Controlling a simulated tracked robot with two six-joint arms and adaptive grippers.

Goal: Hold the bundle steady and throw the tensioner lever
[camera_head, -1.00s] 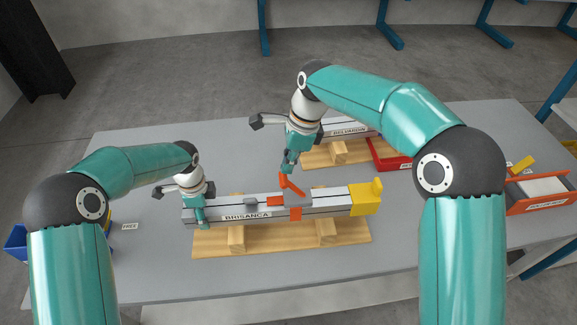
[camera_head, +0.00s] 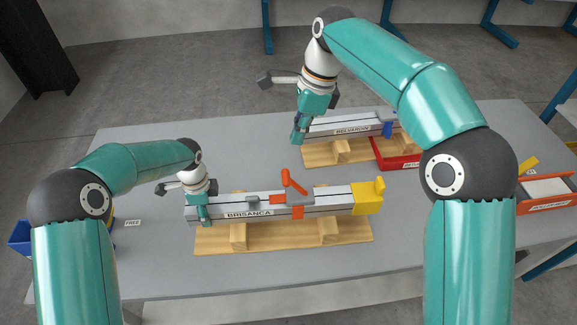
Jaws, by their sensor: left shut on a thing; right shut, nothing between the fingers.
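The bundle (camera_head: 330,202), a long grey bar labelled BRISANCA, lies across a wooden cradle (camera_head: 280,238) at the front middle of the table. An orange tensioner sits around the bundle right of its middle. Its orange lever (camera_head: 291,181) stands tilted up, leaning toward the upper left. A yellow piece (camera_head: 367,197) caps the right end. My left gripper (camera_head: 205,219) is shut on the left end of the bundle. My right gripper (camera_head: 297,140) is shut and empty, above and behind the lever, apart from it, in front of the rear bundle's left end.
A second bundle (camera_head: 350,131) labelled BELVARDIN lies on a wooden cradle behind. A red tray (camera_head: 393,160) stands beside it. An orange bin (camera_head: 545,203) is at the right and a blue bin (camera_head: 20,241) at the left. A FREE label (camera_head: 133,223) lies on clear table.

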